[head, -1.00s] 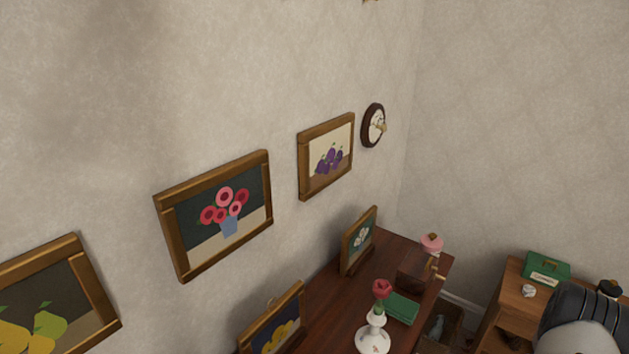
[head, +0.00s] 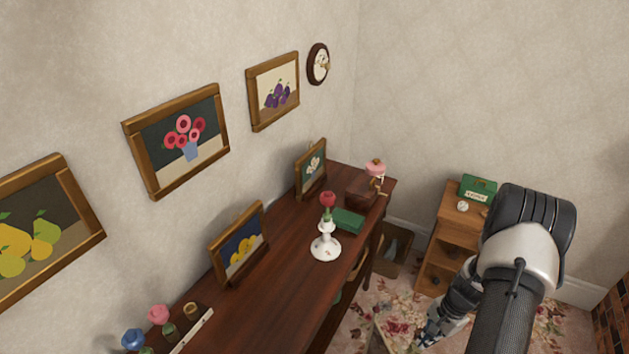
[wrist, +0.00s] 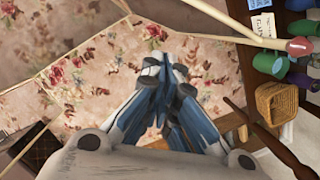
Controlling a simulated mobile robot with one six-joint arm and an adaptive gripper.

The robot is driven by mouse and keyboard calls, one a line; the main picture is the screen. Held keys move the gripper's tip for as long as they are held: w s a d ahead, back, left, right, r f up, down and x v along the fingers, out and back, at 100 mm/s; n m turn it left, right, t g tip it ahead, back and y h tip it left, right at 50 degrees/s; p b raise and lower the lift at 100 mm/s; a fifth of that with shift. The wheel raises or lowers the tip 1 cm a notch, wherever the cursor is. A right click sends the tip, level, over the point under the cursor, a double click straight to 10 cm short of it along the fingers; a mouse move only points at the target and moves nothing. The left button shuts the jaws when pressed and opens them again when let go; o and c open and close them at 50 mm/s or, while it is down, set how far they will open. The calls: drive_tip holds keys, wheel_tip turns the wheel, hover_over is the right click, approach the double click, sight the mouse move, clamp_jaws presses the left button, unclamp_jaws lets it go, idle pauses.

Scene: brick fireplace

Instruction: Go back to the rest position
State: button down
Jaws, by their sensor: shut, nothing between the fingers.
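My gripper (wrist: 166,88) shows in the wrist view with its blue and grey fingers closed together and nothing between them. It points down over the floral carpet (wrist: 75,75). In the head view my arm comes in at the lower right, and the gripper (head: 428,335) hangs low to the right of the dark wooden sideboard (head: 275,295), apart from it. Its fingertips are small and partly unclear there.
The sideboard holds a white vase (head: 326,247) with a red flower, a green book (head: 347,219) and framed pictures. A small wooden cabinet (head: 436,250) with a green box (head: 477,188) stands behind my arm. A wicker basket (wrist: 277,105) shows at the right in the wrist view.

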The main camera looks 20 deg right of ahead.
drive_tip(key=w+a+r+n+t+h, duration=0.1)
drive_tip(key=w+a+r+n, duration=0.3)
drive_tip(key=r, duration=0.6)
drive_tip(key=a+r+n, duration=0.1)
drive_tip(key=a+r, duration=0.5)
drive_tip(key=r, duration=0.4)
drive_tip(key=w+a+r+n+t+h, duration=0.1)
drive_tip(key=w+a+r+n, duration=0.3)
drive_tip(key=r, duration=0.6)
drive_tip(key=s+a+r+n+t, duration=0.1)
drive_tip(key=s+a+r+n, duration=0.2)
drive_tip(key=s+a+r, duration=0.3)
drive_tip(key=s+a+r+n+t, duration=0.1)
drive_tip(key=s+a+r+n, duration=0.3)
drive_tip(key=s+a+r, duration=0.3)
drive_tip(key=s+a, duration=0.2)
drive_tip(key=s, duration=0.2)
drive_tip(key=shift+s+a+t, duration=0.3)
drive_tip(key=shift+s, duration=0.05)
drive_tip(key=shift+d, duration=0.1)
